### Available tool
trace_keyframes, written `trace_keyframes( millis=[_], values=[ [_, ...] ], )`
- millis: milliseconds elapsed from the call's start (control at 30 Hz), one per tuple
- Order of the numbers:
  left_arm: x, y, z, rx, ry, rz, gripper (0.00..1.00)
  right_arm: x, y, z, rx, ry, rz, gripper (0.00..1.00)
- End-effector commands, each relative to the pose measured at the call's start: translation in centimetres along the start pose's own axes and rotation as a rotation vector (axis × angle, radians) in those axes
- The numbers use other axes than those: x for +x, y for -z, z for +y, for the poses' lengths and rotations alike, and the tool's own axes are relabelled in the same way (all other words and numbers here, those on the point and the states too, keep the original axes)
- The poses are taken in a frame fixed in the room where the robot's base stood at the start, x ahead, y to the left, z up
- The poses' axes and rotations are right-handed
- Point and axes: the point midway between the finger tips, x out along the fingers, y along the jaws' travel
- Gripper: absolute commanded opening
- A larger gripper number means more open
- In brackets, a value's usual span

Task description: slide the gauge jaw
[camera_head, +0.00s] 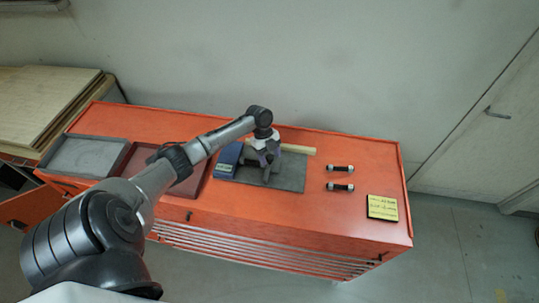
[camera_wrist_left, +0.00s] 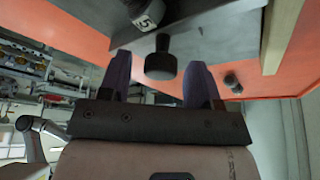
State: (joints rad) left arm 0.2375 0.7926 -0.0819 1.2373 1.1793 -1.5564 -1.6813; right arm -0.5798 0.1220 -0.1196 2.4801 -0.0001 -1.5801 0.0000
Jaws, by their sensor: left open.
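My left gripper (camera_head: 266,162) is over the grey mat (camera_head: 292,178) on the orange cabinet top, pointing down. In the left wrist view its two purple fingers (camera_wrist_left: 160,82) are apart, with a dark round knob (camera_wrist_left: 160,62) showing between their tips. I cannot tell whether the fingers touch the knob. Beside the knob is a dark piece marked with a number, perhaps 15 (camera_wrist_left: 146,17). These may be parts of the gauge, but I cannot tell which part is the jaw. In the head view my gripper and arm hide most of this. My right gripper is not in view.
A blue box (camera_head: 227,162) stands just left of the gripper. A wooden strip (camera_head: 298,149) lies behind the mat. Two dark-ended cylinders (camera_head: 340,168) and a yellow note (camera_head: 382,208) lie at right. A grey tray (camera_head: 82,137) and a red-brown tray are at left.

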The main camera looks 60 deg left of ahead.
Motion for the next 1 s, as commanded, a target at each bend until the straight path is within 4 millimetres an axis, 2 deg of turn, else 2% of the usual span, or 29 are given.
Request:
trace_keyframes(
  millis=[100,700,1000],
  values=[
    [0.0,0.01,0.0,0.0,0.0,0.0,0.56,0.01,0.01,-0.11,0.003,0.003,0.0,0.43],
    [-0.04,0.02,0.0,0.0,0.0,0.0,0.0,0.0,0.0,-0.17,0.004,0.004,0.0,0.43],
    [-0.27,-0.18,0.23,-0.016,0.006,0.001,0.0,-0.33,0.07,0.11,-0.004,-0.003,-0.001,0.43]
  ],
)
